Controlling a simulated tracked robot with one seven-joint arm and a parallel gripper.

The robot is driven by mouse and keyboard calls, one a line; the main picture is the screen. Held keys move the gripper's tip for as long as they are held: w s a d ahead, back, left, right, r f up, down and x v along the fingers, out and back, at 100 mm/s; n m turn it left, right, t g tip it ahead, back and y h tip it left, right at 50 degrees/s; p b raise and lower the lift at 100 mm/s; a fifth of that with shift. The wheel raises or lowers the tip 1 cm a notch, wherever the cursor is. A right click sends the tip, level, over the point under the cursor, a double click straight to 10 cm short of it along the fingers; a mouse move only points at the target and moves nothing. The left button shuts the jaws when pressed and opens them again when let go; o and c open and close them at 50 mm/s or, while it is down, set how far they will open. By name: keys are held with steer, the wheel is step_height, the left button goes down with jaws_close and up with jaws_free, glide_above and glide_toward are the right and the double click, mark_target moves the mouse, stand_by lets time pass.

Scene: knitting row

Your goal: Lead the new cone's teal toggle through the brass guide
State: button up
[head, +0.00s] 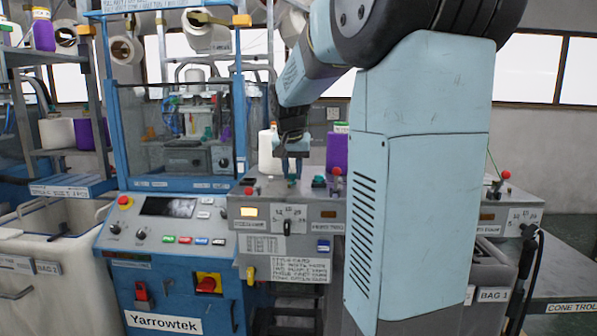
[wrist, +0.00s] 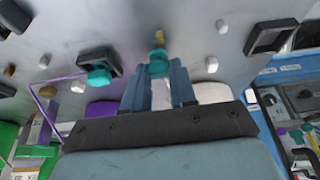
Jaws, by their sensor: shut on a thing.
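My gripper (head: 292,163) is over the top of the grey machine. In the wrist view my gripper (wrist: 159,75) is shut on a teal toggle (wrist: 158,58), which shows at the fingertips. The teal toggle (head: 292,180) is small in the head view. A small brass-coloured piece (wrist: 160,38) is just beyond the toggle; I cannot tell whether it is the guide's opening or whether they touch. A second teal piece (wrist: 98,77) sits at a black holder, with purple thread beside it. A white cone (head: 268,152) and a purple cone (head: 337,152) stand behind the gripper.
Another black holder (wrist: 270,38) and several small knobs stand on the grey panel. Red-topped posts (head: 337,172) stand near the gripper. The blue Yarrowtek machine (head: 168,235) is at left. My arm hides part of the right side.

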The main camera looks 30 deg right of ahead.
steer(key=shift+w+a, duration=0.45)
steer(key=shift+a, duration=0.2)
steer(key=shift+w+a, duration=0.4)
steer(key=shift+a, duration=0.25)
